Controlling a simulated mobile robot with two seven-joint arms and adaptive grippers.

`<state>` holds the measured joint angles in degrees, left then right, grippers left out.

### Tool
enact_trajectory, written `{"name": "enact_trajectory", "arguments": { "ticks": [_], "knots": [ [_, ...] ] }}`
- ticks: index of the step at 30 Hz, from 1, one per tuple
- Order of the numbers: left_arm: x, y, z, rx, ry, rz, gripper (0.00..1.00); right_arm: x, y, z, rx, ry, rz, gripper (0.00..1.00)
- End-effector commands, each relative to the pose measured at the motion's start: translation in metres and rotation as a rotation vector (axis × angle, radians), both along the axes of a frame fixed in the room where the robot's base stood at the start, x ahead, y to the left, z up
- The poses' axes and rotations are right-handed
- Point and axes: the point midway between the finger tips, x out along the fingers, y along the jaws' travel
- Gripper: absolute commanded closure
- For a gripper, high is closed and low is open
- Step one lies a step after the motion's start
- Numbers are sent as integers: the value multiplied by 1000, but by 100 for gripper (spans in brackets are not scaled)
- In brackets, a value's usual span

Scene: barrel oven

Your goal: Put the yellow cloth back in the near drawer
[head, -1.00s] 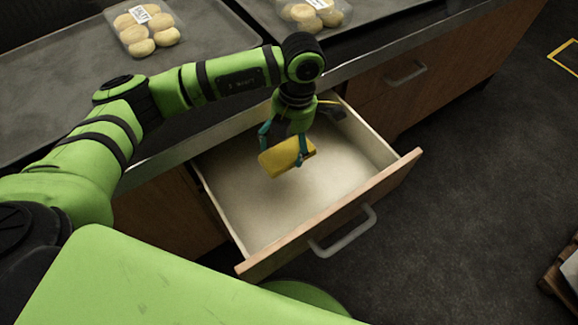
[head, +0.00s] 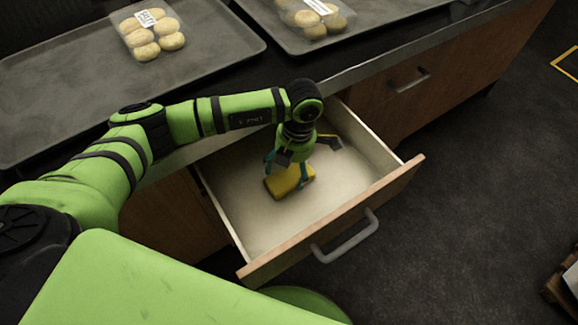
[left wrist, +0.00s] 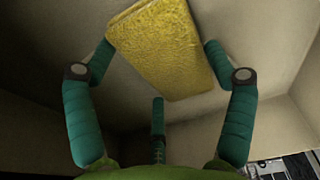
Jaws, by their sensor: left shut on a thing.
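The yellow cloth (head: 284,184) is a folded block low inside the open near drawer (head: 330,208). My left gripper (head: 288,172) points down into the drawer and is shut on the cloth. In the left wrist view the cloth (left wrist: 168,50) sits between the teal fingers (left wrist: 158,62), with the pale drawer around it. I cannot tell whether the cloth touches the drawer floor. My right gripper is not in view.
The drawer front with its grey handle (head: 346,238) sticks out from under the counter. A tray (head: 60,100) and a pack of buns (head: 148,30) are on the counter above. A second drawer handle (head: 410,82) is shut in at the right. The drawer is otherwise empty.

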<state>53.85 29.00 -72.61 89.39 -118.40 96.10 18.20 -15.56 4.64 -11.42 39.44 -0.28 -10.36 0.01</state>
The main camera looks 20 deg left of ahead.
Motion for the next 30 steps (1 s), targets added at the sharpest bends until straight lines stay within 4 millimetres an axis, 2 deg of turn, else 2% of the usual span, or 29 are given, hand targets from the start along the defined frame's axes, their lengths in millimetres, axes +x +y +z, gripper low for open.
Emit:
{"name": "enact_trajectory", "arguments": {
  "ticks": [1, 2, 3, 17, 20, 30],
  "knots": [
    [0, 0, -1, 0, 0, 0, 54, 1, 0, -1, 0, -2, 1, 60],
    [0, 0, -1, 0, 0, 0, 8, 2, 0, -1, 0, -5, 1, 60],
    [0, 0, -1, 0, 0, 0, 0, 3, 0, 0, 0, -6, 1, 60],
    [0, 0, 3, 0, 0, 1, 0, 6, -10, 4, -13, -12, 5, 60],
    [3, -2, 16, -2, -5, 0, 0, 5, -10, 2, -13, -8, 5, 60],
    [12, -8, 87, -1, -4, 0, 0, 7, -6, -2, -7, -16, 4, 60]
  ]
}}
